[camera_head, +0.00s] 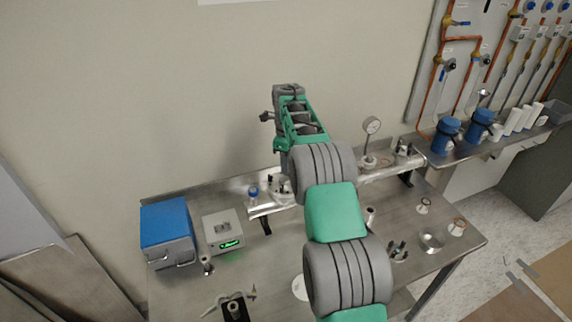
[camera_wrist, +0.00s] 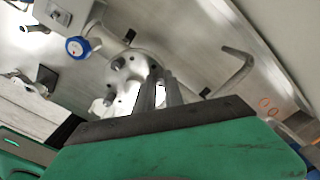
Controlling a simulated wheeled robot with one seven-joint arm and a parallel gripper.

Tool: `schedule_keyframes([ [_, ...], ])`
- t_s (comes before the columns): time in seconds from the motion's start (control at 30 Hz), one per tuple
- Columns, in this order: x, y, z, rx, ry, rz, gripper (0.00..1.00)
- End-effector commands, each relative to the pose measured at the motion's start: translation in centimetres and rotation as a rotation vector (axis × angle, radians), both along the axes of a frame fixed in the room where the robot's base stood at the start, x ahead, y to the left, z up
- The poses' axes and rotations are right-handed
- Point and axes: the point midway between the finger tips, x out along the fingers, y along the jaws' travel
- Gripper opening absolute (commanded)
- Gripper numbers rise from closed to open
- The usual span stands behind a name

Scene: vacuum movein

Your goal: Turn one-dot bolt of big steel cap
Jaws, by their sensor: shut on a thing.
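The big steel cap (camera_wrist: 127,68) is a round metal flange with several bolts around its rim, seen in the wrist view on the end of a steel vessel. In the head view the cap area (camera_head: 281,188) is partly hidden behind my arm. My gripper (camera_wrist: 158,78) reaches the cap's right rim, with its two grey fingers close together. It is shut on a bolt there; the fingers cover the bolt. I cannot make out any dot marks.
A blue box (camera_head: 166,222) and a grey unit with a green display (camera_head: 222,232) stand on the left of the steel table. A pressure gauge (camera_head: 371,126) rises from the vessel at right. Several small metal parts lie on the right side. A blue knob (camera_wrist: 77,47) is near the cap.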

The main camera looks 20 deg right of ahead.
Motion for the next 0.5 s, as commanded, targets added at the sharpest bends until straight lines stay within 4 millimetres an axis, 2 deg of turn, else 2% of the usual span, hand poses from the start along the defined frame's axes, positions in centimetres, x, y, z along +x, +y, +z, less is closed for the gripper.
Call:
schedule_keyframes([
  [0.47, 0.13, -0.05, 0.29, -0.001, -0.006, -0.017, 0.00],
  [0.5, 0.13, -0.05, 0.29, -0.001, -0.006, -0.017, 0.15],
])
